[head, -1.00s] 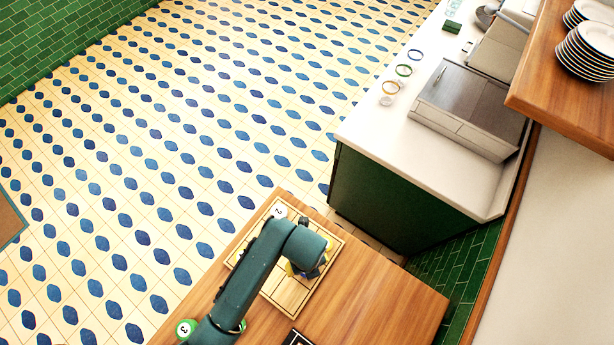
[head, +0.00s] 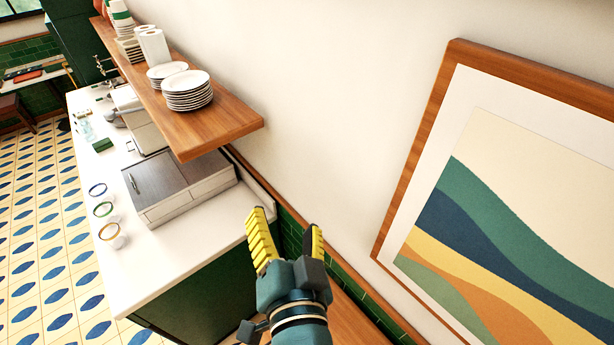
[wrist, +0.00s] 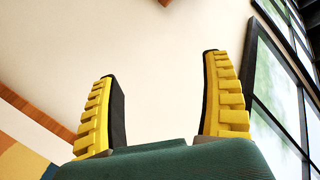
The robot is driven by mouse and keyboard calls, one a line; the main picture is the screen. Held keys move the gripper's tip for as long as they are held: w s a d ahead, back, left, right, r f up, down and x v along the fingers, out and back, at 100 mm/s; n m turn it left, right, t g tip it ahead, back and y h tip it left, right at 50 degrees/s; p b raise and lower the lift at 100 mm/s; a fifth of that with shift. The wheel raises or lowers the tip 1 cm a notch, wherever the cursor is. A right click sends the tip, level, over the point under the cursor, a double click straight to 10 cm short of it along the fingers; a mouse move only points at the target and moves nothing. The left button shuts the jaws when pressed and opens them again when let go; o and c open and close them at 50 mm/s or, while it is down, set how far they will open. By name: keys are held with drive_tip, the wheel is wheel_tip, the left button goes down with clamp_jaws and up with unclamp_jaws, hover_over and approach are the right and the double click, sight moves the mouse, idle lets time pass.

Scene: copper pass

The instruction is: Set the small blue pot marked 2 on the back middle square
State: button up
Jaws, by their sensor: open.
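My gripper (head: 286,224) is open and empty, raised in front of the wall in the head view. Its two yellow-ribbed fingers point up and stand apart. In the wrist view my gripper (wrist: 160,100) also shows nothing between its fingers, only pale wall behind. The small blue pot marked 2 and the board with the squares cannot be made out in either view now. Only a strip of wooden surface (head: 348,318) shows behind my gripper.
A white counter (head: 165,262) at left bears a steel-topped box (head: 165,180) and blue, green and orange rings (head: 109,231). A wooden shelf (head: 225,125) with plates (head: 187,92) juts over it. A framed picture (head: 410,190) hangs at right. Windows (wrist: 280,90) show in the wrist view.

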drive_tip(key=s+d+r+n+t+h, duration=0.2)
drive_tip(key=d+r, duration=0.3)
drive_tip(key=r, duration=0.3)
drive_tip(key=s+d+r+n+t+h, duration=0.1)
drive_tip(key=s+d+r+n+t, duration=0.1)
drive_tip(key=r, duration=0.7)
drive_tip(key=s+d+t, duration=0.1)
drive_tip(key=d+t, duration=0.1)
drive_tip(key=d, duration=0.1)
drive_tip(key=shift+s+d+n+h, duration=0.2)
drive_tip(key=shift+s+n+h, duration=0.1)
drive_tip(key=shift+h, duration=0.1)
